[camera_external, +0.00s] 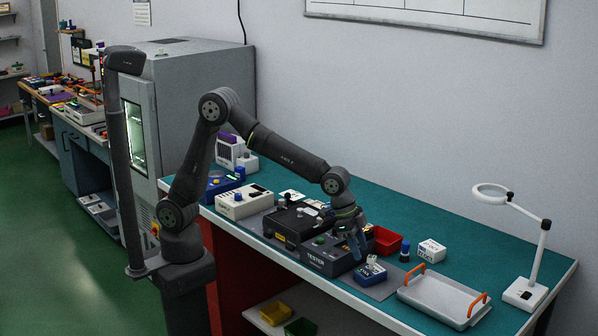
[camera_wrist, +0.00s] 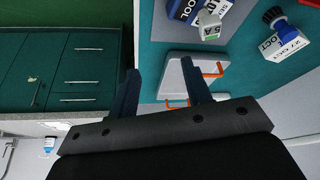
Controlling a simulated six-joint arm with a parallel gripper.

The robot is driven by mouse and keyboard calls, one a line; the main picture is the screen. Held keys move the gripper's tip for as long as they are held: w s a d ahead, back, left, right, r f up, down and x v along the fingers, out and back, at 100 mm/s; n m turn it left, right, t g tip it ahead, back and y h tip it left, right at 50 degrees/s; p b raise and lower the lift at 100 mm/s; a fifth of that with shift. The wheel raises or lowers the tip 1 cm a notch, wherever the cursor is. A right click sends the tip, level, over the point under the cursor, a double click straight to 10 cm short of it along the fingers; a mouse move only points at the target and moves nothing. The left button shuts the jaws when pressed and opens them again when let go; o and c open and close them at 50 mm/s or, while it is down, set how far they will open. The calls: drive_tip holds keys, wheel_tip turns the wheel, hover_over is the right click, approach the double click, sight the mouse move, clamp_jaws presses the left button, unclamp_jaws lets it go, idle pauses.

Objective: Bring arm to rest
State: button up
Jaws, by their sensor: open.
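My gripper (camera_external: 357,246) hangs over the front part of the black tester (camera_external: 318,258) on the teal bench in the external view. In the wrist view the two dark fingers of my gripper (camera_wrist: 162,88) stand well apart with nothing between them. A small blue-and-white unit (camera_external: 370,271) sits just below and right of my gripper, on the grey mat.
A grey tray (camera_external: 440,296) with orange handles lies at the bench's right front; it also shows in the wrist view (camera_wrist: 178,68). A red bin (camera_external: 386,240), white box (camera_external: 432,250) and magnifier lamp (camera_external: 525,291) stand nearby.

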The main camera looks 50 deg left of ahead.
drive_tip(key=shift+s+a+r+m+g, duration=0.95)
drive_tip(key=shift+s+a+m, duration=0.85)
drive_tip(key=shift+s, duration=1.6)
drive_tip(key=w+f, duration=0.6)
drive_tip(key=w, duration=0.4)
drive_tip(key=shift+w+d+m, duration=0.15)
drive_tip(key=shift+d+m, duration=0.05)
drive_tip(key=shift+m, duration=0.2)
drive_tip(key=shift+f, duration=0.1)
